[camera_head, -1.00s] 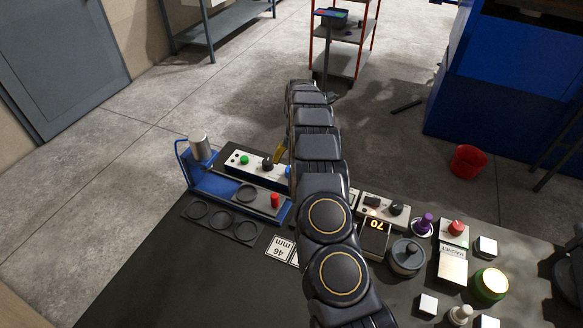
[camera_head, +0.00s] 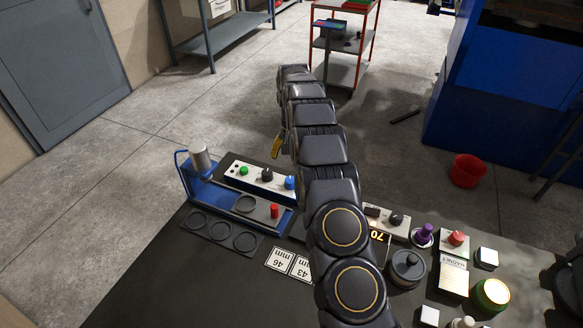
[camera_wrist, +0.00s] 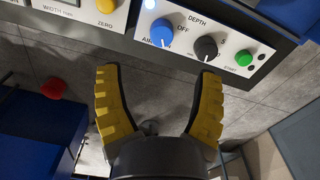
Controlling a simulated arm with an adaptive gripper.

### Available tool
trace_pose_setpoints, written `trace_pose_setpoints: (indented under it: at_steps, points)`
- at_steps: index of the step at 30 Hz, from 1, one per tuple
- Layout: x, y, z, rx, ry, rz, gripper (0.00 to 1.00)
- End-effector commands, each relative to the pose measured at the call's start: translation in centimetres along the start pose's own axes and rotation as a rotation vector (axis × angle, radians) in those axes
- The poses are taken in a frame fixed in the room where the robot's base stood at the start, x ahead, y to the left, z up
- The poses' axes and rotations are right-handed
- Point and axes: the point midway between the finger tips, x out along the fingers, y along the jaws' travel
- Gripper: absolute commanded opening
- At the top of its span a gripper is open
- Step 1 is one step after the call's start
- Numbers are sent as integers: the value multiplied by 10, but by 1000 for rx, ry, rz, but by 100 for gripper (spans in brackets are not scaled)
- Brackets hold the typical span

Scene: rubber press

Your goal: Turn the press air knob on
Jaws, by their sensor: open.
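The press air knob is a blue knob on a white control panel; in the wrist view the knob (camera_wrist: 161,32) sits beside the printed words AIR and OFF. In the head view the blue knob (camera_head: 290,183) is at the panel's right end, next to my arm. My gripper (camera_wrist: 158,72) is open and empty, its two yellow fingers apart. In the wrist picture the knob lies above the gap between the fingertips, not between them. In the head view one yellow finger (camera_head: 277,147) shows beyond the panel.
A black depth knob (camera_wrist: 205,48) and a green start button (camera_wrist: 243,58) share the panel with the blue knob. A yellow zero button (camera_wrist: 107,5) is on a neighbouring panel. A silver cylinder (camera_head: 199,158) stands at the press's left end. Open floor lies beyond.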

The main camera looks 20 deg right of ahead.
Motion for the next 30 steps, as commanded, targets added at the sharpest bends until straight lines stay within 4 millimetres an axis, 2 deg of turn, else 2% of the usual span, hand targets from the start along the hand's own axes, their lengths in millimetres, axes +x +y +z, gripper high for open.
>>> trace_pose_setpoints:
  at_steps: [3,11,22,30]
  points:
    - [16,-4,2,27,-2,36,67]
    - [35,-6,4,40,-5,48,67]
    - [91,-3,4,40,-4,47,67]
    - [98,-3,3,39,1,45,67]
